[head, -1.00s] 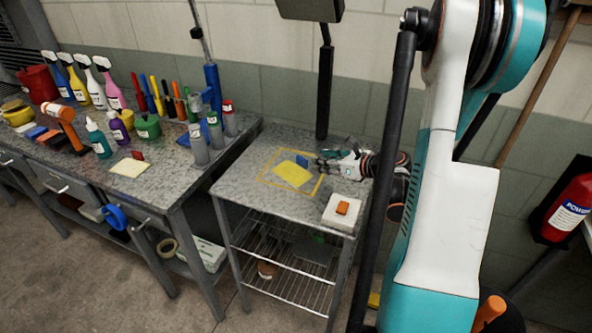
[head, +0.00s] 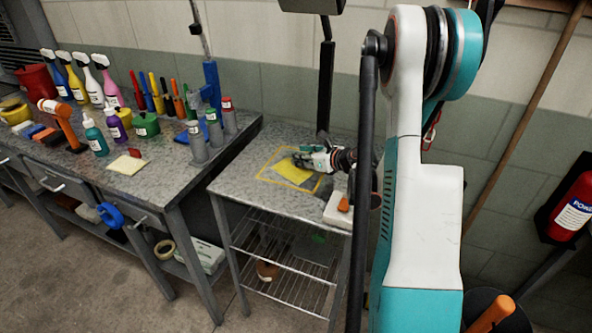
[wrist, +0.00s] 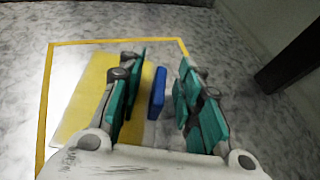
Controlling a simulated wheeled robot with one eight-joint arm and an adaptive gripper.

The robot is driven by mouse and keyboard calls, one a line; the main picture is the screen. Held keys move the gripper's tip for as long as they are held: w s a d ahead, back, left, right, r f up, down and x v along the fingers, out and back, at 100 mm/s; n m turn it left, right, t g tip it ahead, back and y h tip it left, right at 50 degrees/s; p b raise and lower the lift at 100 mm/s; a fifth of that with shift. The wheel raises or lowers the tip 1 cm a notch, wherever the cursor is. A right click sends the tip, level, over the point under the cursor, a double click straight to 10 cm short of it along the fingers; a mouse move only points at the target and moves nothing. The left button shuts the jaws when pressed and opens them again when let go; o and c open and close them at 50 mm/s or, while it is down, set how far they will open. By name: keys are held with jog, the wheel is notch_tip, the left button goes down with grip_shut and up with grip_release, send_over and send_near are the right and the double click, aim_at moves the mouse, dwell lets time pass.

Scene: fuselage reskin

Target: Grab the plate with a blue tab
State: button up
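The yellow plate (head: 292,171) lies flat on the small metal table, inside a yellow outlined square. It also shows in the wrist view (wrist: 85,110), partly hidden by my left finger. Its upright blue tab (wrist: 157,92) stands between my fingers in the wrist view, with a gap visible on both sides. My gripper (wrist: 160,75) is open, its fingers on either side of the tab. In the head view my gripper (head: 308,158) is low over the plate's upper right part and hides the tab.
A white block with an orange top (head: 337,210) sits at the table's front right. A dark post (head: 326,90) rises behind the table. The left bench (head: 160,190) holds bottles, tools and a pale yellow plate (head: 126,165) with a red tab.

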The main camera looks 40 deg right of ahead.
grip_shut()
